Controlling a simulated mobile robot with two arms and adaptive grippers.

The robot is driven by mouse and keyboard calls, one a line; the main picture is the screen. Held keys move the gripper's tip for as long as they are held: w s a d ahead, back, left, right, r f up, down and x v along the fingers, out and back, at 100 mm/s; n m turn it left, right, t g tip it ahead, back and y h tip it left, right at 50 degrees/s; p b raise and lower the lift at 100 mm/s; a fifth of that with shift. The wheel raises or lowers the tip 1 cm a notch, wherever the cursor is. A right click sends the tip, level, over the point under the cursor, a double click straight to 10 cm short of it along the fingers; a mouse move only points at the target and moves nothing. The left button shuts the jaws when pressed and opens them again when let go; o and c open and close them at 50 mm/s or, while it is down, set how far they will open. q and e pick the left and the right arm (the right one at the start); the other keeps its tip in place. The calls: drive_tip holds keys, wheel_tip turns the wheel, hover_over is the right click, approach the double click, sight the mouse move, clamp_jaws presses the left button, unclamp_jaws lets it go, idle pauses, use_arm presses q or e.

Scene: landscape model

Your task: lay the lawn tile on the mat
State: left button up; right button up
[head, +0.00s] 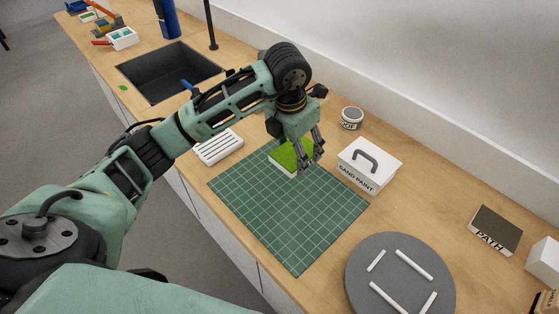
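The lawn tile (285,156), a flat square with a green grassy top and a pale edge, is at the far corner of the mat. The mat (285,225) is dark green with a pale grid and lies flat on the wooden counter. My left gripper (312,160) points down at the right end of the tile, its fingers partly covering it. The fingertips look a little apart, but I cannot tell whether they grip the tile's edge. I cannot tell whether the tile rests fully on the mat or is slightly raised. My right gripper is not in view.
A white sand paint box (368,165) with a grey handle stands right of the mat, a small round tub (351,118) behind it. A white slotted tray (218,147) lies left. A grey disc (400,280) with white bars is front right. A sink (170,72) is farther left.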

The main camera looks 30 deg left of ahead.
sight(279, 152)
use_arm(q)
drive_tip(key=a+f, duration=0.2)
drive_tip(key=a, duration=0.1)
drive_tip(key=a+p, duration=0.1)
drive_tip(key=shift+s+a+f, duration=0.2)
drive_tip(key=shift+a+f, duration=0.05)
drive_tip(key=shift+f, duration=0.15)
wheel_tip(279, 152, down, 3)
drive_tip(key=shift+f+p, duration=0.1)
drive_tip(key=shift+p, duration=0.6)
drive_tip(key=shift+f, duration=0.4)
drive_tip(key=shift+f, duration=0.15)
drive_tip(key=o, duration=1.2)
drive_tip(key=shift+c, duration=0.2)
